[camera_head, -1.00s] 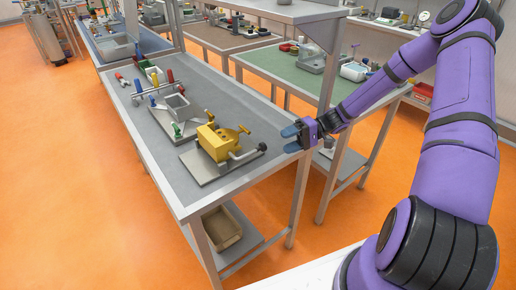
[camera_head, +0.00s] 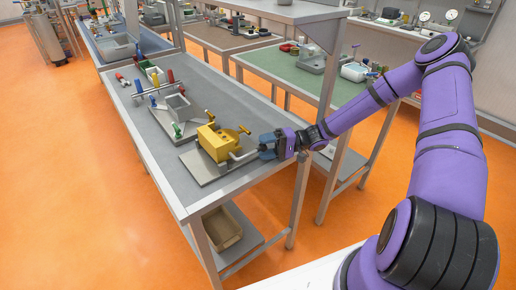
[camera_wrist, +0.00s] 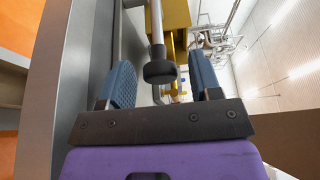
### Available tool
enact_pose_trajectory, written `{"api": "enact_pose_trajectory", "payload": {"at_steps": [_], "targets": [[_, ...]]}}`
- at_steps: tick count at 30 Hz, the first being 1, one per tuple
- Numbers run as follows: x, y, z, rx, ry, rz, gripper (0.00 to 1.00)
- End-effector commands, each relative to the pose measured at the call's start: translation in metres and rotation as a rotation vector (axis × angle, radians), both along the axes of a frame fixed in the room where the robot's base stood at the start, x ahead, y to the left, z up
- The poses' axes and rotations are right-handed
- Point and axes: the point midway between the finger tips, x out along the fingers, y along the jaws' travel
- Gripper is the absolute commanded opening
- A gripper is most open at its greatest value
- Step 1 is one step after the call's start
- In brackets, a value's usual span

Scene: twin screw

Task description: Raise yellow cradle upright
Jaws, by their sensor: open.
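The yellow cradle (camera_head: 214,142) sits on a grey base plate (camera_head: 206,168) near the front end of the grey-topped workbench. A grey crank handle sticks out from its right side and ends in a dark knob. A yellow wing-shaped handle stands behind it. My gripper (camera_head: 266,145) is open, with its blue fingers at the handle's end. In the wrist view my gripper (camera_wrist: 160,85) has one finger on each side of the dark knob (camera_wrist: 160,72), with gaps showing. The yellow cradle (camera_wrist: 177,14) is beyond it at the top.
Another fixture (camera_head: 174,108) with a grey hopper and blue, green and red handles stands further back on the same bench. A tray (camera_head: 224,228) lies on the shelf below. Bare benchtop (camera_head: 215,88) lies behind the cradle.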

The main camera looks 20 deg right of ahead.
Motion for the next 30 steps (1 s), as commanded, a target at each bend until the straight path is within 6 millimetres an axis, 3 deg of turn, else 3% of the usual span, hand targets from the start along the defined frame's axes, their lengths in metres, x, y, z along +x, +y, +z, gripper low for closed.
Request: {"api": "enact_pose_trajectory", "payload": {"at_steps": [6, 17, 25, 30], "targets": [[0.002, 0.022, 0.0, 0.0, -0.001, 0.001, 0.58], [0.002, 0.026, 0.0, 0.0, -0.001, 0.0, 0.58], [0.002, 0.026, 0.0, -0.001, -0.001, 0.0, 0.0], [0.003, 0.026, 0.0, -0.003, -0.002, 0.0, 0.0]]}}
